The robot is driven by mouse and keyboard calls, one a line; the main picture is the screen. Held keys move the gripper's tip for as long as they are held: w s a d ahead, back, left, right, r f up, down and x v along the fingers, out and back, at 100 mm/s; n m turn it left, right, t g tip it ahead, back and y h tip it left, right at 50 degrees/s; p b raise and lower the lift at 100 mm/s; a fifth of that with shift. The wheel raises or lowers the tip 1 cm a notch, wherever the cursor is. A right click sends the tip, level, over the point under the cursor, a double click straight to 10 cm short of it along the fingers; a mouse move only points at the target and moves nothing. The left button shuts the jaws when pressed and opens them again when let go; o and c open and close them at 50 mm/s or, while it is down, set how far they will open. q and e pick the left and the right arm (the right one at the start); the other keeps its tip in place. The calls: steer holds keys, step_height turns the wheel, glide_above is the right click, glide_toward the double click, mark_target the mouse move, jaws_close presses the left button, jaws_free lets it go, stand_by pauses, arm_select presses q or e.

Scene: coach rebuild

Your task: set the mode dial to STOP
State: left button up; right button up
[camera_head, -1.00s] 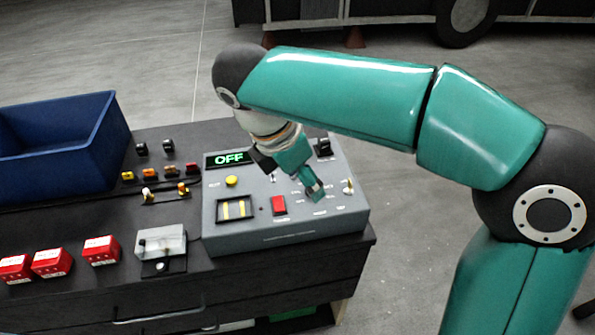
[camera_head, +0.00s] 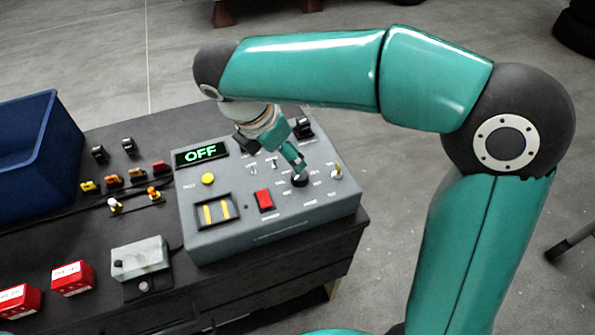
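The grey control panel (camera_head: 275,230) sits on the dark bench top, its display (camera_head: 202,153) reading OFF in green. A round black dial (camera_head: 299,181) with small labels around it is on the panel's right half. Its pointer and the labels are too small to read. My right gripper (camera_head: 299,165) reaches down from above, its fingertips right at the far side of the dial. I cannot tell whether they touch it, or how far apart the fingers are. My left gripper is out of view.
The panel also has a red rocker (camera_head: 264,200), a yellow button (camera_head: 208,179), a yellow-striped switch (camera_head: 214,211) and a small toggle (camera_head: 337,173) right of the dial.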

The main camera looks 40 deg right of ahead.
mark_target(300, 177)
steer(key=x, duration=0.9)
steer(key=shift+f, duration=0.25)
steer(key=shift+c, duration=0.3)
steer(key=c, duration=1.1)
